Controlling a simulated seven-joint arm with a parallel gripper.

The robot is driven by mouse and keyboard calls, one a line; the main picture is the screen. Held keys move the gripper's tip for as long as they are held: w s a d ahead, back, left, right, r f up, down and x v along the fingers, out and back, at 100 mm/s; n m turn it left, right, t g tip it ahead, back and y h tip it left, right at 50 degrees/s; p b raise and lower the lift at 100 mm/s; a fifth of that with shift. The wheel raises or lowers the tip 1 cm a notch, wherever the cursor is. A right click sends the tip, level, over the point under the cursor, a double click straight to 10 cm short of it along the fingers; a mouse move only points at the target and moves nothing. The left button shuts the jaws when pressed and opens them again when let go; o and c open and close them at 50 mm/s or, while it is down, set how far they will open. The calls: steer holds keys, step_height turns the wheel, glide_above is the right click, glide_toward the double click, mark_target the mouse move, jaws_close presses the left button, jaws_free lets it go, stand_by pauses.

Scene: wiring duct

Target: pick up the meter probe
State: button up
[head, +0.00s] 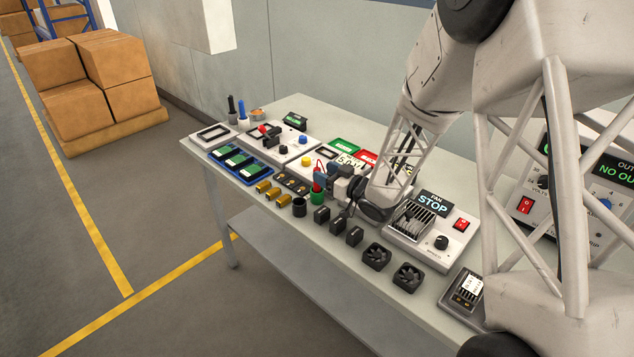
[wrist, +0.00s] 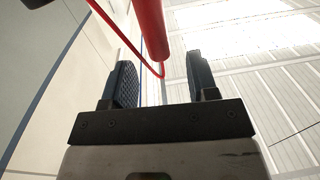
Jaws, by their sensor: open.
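The meter probe, a red rod, stands in the head view (head: 317,180) in a green round holder (head: 317,198) among the parts on the bench. In the wrist view the red probe (wrist: 150,28) comes in from the top, and its near end shows between the fingertips. A thin red lead curves beside it. My gripper (wrist: 161,72) is open, with one dark finger on each side of the probe's end. In the head view my gripper (head: 328,181) is right beside the probe and partly covers that area. I cannot tell whether a finger touches it.
Black cylinder (head: 299,207), brass cylinders (head: 270,194) and black blocks (head: 337,226) stand close by at the front. A FAN STOP panel (head: 440,230) is to the right. Boxed panels and a blue tray (head: 240,166) lie to the left. The bench's front left edge is bare.

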steer(key=shift+x, duration=2.65)
jaws_close()
steer(key=shift+r, duration=0.1)
step_height(320, 180, up, 10)
steer(key=shift+s+a, duration=0.1)
